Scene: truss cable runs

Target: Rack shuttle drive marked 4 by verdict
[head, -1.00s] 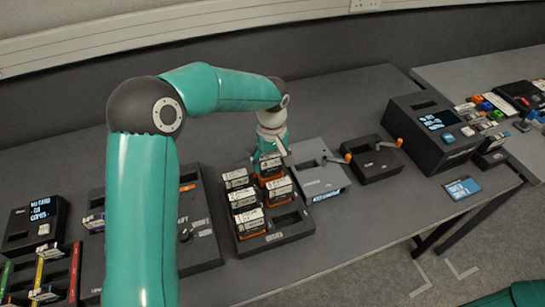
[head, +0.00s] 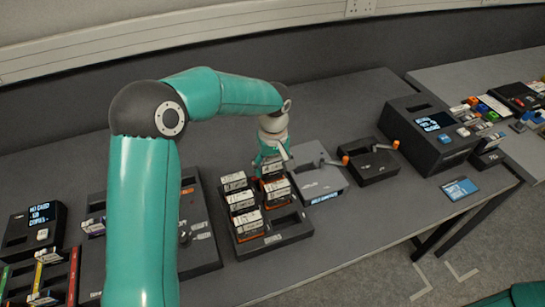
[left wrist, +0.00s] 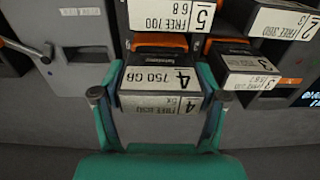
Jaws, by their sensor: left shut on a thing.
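The drive marked 4 (left wrist: 160,78) shows in the left wrist view with a white "750 GB" label and an orange strip. My left gripper (left wrist: 160,100) is shut on it, one finger at each side. In the head view my left gripper (head: 272,164) points down at the back right of the black drive rack (head: 283,232). The rack holds several white-labelled drives (head: 242,200). In the left wrist view, a drive marked 5 (left wrist: 175,18) and one marked 3 (left wrist: 250,65) are close by. I cannot tell whether drive 4 is clear of its slot. My right gripper is not in view.
A grey box with a lever (head: 318,178) stands right of the rack, then a black box with an orange-tipped lever (head: 370,165) and a black unit with a lit screen (head: 432,140). A black panel with a knob (head: 198,225) is at left. The table behind is bare.

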